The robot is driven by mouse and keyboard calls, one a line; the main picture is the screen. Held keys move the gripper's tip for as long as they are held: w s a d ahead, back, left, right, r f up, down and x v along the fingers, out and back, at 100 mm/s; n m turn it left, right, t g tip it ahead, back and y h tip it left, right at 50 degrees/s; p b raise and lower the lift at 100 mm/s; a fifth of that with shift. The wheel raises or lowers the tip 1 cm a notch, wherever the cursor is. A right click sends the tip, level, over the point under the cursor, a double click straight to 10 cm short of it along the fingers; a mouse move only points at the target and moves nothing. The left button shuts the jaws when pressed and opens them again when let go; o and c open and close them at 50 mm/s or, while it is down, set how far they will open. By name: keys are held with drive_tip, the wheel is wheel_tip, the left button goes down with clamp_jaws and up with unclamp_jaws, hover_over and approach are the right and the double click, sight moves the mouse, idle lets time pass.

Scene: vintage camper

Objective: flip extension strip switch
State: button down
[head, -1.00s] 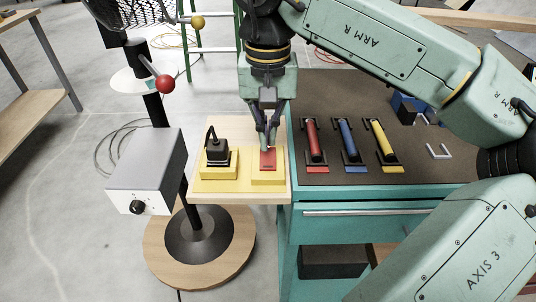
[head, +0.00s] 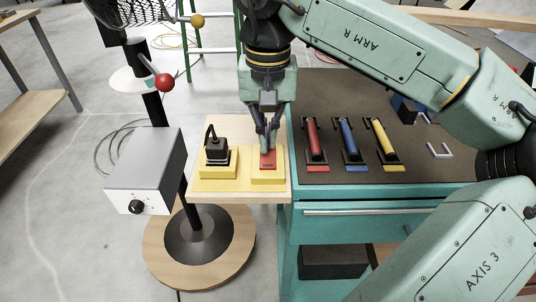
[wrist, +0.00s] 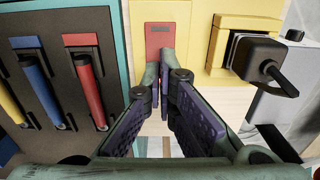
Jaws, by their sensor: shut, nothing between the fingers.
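The extension strip is a yellow base (head: 234,184) on a pale wooden board. Its red rocker switch (head: 268,161) sits on a raised yellow block at the right end, and a black plug (head: 216,152) is seated at the left end. In the wrist view the red switch (wrist: 168,36) is at top centre and the plug (wrist: 257,56) at upper right. My gripper (head: 268,147) points down with its fingers together and empty, tips over the far part of the switch. In the wrist view the gripper tips (wrist: 167,68) overlap the switch's lower edge; contact cannot be told.
A teal cabinet with a dark top (head: 420,172) stands right of the board, bearing red (head: 313,138), blue (head: 348,138) and yellow (head: 381,138) handles. A grey box with a black knob (head: 137,207) and a red-ball lever (head: 164,82) stand to the left.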

drive_tip(key=shift+f+b, duration=0.5)
drive_tip(key=shift+f, duration=0.25)
drive_tip(key=shift+r, duration=0.2)
wheel_tip(320, 180, up, 7)
drive_tip(key=p, duration=0.5)
drive_tip(key=shift+f+p, duration=0.1)
drive_tip(key=shift+p, duration=0.25)
drive_tip(key=shift+f, duration=0.1)
idle(0.4)
